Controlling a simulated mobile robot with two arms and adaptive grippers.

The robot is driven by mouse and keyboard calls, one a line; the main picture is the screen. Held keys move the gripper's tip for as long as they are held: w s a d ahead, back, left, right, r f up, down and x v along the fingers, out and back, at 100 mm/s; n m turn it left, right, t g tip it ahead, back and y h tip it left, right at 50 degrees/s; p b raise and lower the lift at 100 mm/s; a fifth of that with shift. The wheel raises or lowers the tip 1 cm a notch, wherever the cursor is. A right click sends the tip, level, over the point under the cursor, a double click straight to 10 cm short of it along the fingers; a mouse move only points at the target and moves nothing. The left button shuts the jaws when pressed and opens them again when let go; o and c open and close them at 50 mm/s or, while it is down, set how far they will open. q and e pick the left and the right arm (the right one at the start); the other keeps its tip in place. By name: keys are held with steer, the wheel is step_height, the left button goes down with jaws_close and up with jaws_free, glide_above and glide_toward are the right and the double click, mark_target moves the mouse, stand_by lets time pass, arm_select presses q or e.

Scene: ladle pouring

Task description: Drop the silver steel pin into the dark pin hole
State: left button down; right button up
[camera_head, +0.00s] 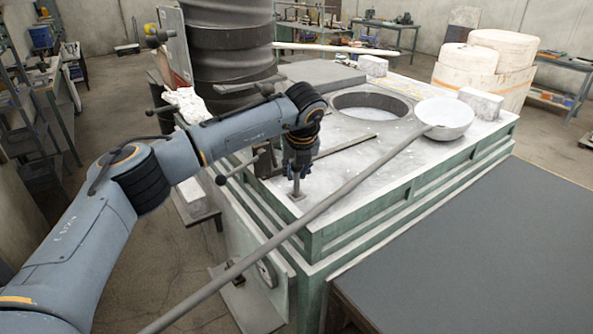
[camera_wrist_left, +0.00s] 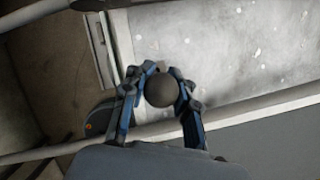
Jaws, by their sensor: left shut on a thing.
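My left gripper (camera_head: 297,176) points down over the near left corner of the pale furnace top and is shut on the steel pin (camera_head: 297,187). In the left wrist view the gripper (camera_wrist_left: 160,78) has its two fingers on either side of the pin's round grey head (camera_wrist_left: 161,92). The pin looks upright in the head view. Its lower end is at a small square plate (camera_head: 298,197) on the furnace top. The dark pin hole is not clearly visible, and I cannot tell whether the tip is inside it. My right gripper is not in view.
A ladle's long handle (camera_head: 345,188) runs diagonally close in front of the gripper, up to its pale bowl (camera_head: 446,117). Behind is the furnace's round opening (camera_head: 371,105). A flat bar (camera_head: 345,146) lies on the furnace top (camera_head: 400,150). A dark table (camera_head: 480,250) stands at right.

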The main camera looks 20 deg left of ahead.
arm_select(q)
steer(key=c, duration=1)
jaws_free()
steer(key=shift+o, duration=0.2)
steer(key=shift+r, duration=0.1)
steer(key=v, duration=1.1)
steer(key=shift+s+r, duration=0.2)
steer(key=shift+r, duration=0.15)
steer(key=shift+d+f, duration=0.1)
